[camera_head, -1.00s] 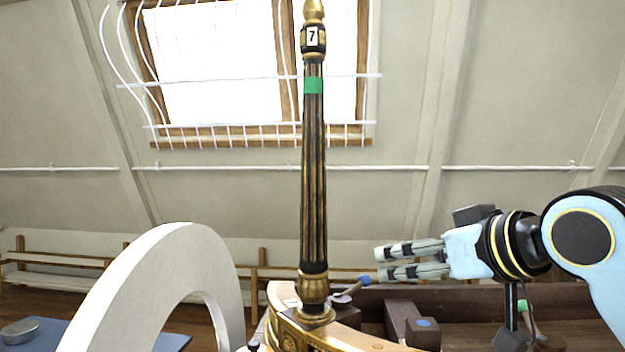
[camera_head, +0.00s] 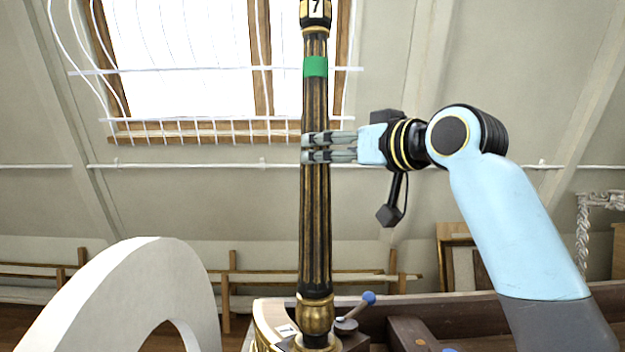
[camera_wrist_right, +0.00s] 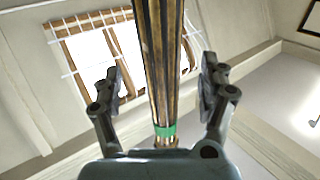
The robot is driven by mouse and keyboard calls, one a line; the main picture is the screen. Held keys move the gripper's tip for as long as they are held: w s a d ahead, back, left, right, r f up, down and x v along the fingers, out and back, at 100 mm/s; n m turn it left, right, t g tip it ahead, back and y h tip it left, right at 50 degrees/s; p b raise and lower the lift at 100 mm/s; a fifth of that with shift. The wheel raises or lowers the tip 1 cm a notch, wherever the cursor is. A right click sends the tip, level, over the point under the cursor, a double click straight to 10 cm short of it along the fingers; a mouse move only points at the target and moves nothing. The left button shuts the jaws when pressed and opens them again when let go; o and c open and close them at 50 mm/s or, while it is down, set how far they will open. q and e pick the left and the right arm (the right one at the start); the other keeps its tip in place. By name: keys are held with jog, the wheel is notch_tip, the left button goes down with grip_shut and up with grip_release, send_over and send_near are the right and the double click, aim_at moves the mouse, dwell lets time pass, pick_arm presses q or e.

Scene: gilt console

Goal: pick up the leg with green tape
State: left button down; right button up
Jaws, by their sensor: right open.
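The leg with green tape (camera_head: 316,230) stands upright in the head view, a black and gold fluted column with a green band near its top and a "7" label above it. Its gold foot rests on the curved gilt console piece (camera_head: 268,328). My right gripper (camera_head: 308,148) is at the leg's shaft, below the green tape. In the right wrist view the leg (camera_wrist_right: 160,60) runs between the two spread fingers (camera_wrist_right: 163,85), with a visible gap on each side. The right gripper is open. My left gripper is not in view.
A white arch-shaped piece (camera_head: 120,285) stands at the lower left. A mallet-like tool with a blue end (camera_head: 368,298) and dark wooden blocks (camera_head: 408,330) lie right of the leg's foot. A window (camera_head: 190,70) and wall rails are behind.

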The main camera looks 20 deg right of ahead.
aim_at(325, 149)
jog(key=p+x, duration=0.1)
jog(key=x, duration=0.4)
jog(key=shift+w+a+r+p, duration=0.15)
jog(key=shift+r+p, duration=0.05)
jog(key=shift+p, duration=0.2)
jog(key=shift+w+f, duration=0.1)
jog(key=shift+w, duration=0.1)
jog(key=shift+c, duration=0.8)
jog(key=c, duration=1.1)
jog(key=shift+c, duration=0.8)
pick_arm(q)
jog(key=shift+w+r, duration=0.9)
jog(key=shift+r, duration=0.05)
